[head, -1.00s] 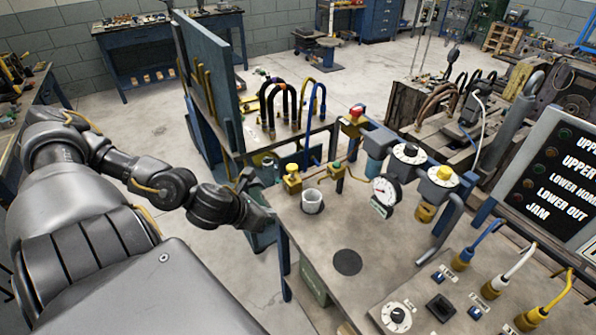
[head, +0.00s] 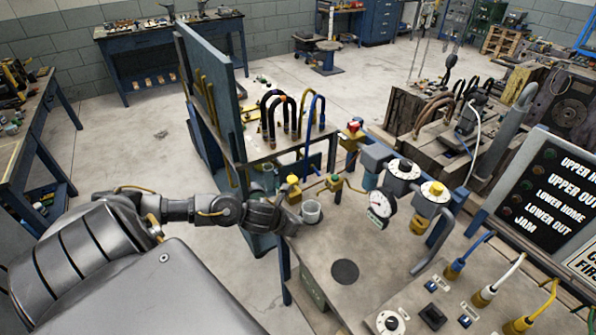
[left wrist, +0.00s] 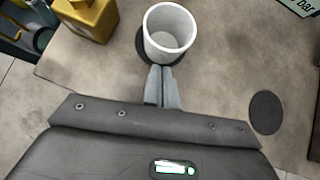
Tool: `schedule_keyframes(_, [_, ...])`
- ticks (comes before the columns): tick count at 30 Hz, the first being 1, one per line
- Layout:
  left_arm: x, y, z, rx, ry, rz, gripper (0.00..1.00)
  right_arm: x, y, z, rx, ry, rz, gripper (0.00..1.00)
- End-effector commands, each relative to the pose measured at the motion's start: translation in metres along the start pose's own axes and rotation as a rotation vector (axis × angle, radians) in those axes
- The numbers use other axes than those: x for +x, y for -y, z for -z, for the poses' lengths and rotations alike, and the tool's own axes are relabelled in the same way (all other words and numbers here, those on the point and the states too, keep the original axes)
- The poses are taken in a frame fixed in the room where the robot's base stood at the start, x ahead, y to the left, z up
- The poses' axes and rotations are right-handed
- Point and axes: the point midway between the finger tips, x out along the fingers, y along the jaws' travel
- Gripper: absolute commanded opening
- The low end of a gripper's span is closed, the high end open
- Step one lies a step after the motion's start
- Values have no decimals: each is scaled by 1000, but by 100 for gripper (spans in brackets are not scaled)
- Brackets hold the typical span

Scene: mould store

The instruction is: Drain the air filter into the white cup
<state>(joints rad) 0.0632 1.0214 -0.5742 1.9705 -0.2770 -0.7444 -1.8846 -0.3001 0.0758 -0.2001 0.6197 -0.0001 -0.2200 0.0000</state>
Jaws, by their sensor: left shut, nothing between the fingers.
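The white cup (head: 311,212) stands upright near the left edge of the bench top. In the left wrist view the cup (left wrist: 169,34) looks empty and stands partly on a dark round pad. My left gripper (head: 294,223) is shut and empty beside the cup; its fingertips (left wrist: 162,70) meet the cup's near rim in the picture, and I cannot tell whether they touch. What seems to be the air filter, a blue-grey body with a bluish bowl (head: 370,180), hangs on the air line behind and right of the cup. My right gripper is not in view.
Yellow fittings (head: 293,189) stand close behind the cup. A pressure gauge (head: 381,205) is to its right. A second dark round pad (head: 345,271) lies on clear bench top (head: 330,245) in front. A control panel with plugged cables (head: 460,300) fills the front right.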

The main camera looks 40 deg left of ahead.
Motion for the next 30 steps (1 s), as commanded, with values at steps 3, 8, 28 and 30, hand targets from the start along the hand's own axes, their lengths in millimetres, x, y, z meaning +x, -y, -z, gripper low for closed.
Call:
schedule_keyframes(3, [3,0,-4,0,0,0,0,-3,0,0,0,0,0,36])
schedule_keyframes(8, [4,0,-4,1,0,0,0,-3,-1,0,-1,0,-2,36])
schedule_keyframes(28, [18,0,-18,-1,0,0,0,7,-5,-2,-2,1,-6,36])
schedule_keyframes(30, [18,0,-18,-1,0,0,0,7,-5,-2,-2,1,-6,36])
